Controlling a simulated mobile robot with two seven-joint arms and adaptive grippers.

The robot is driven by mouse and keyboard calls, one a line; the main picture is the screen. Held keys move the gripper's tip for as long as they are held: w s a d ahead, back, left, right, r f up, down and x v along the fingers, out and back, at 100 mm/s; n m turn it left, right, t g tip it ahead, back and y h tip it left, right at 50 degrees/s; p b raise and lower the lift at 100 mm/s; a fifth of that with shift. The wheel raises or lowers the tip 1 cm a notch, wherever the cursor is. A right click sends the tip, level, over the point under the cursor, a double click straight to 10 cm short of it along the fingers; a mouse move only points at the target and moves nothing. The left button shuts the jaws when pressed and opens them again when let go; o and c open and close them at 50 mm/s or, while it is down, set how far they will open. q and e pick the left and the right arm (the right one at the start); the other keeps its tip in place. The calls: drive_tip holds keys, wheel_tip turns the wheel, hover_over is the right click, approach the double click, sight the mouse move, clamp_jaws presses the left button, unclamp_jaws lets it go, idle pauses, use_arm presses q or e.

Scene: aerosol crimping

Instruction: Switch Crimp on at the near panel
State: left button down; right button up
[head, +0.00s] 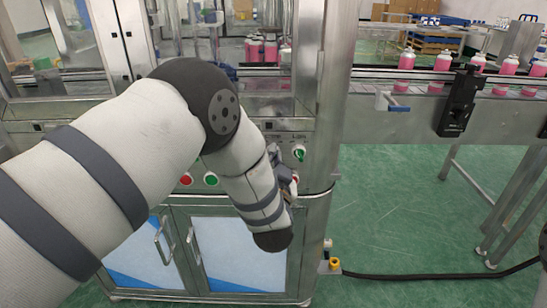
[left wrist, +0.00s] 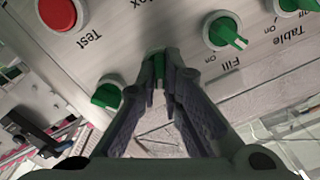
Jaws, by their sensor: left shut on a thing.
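My left gripper (left wrist: 166,78) points at the near panel (left wrist: 150,20). Its two fingers are closed together around a green knob (left wrist: 157,64), of which only a part shows between the fingertips. The fingers hide its label, so I cannot read Crimp or its on mark. In the head view the left gripper (head: 287,180) is mostly hidden behind my arm, close to the cabinet front. A green knob (head: 299,152) shows just above it. My right gripper is not in view.
Beside the held knob are the Fill knob (left wrist: 224,32), the Table knob (left wrist: 292,5) and another green knob (left wrist: 107,95). A red button (left wrist: 62,13) lies near Test. A conveyor (head: 420,112) with pink cans (head: 407,60) runs at right.

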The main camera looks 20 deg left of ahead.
use_arm(q)
drive_tip(key=shift+f, duration=0.15)
drive_tip(key=c, duration=1.7)
unclamp_jaws()
drive_tip(key=shift+s, duration=0.15)
drive_tip(key=v, duration=1.1)
drive_tip(key=shift+s+d, duration=0.15)
drive_tip(key=shift+s, duration=0.2)
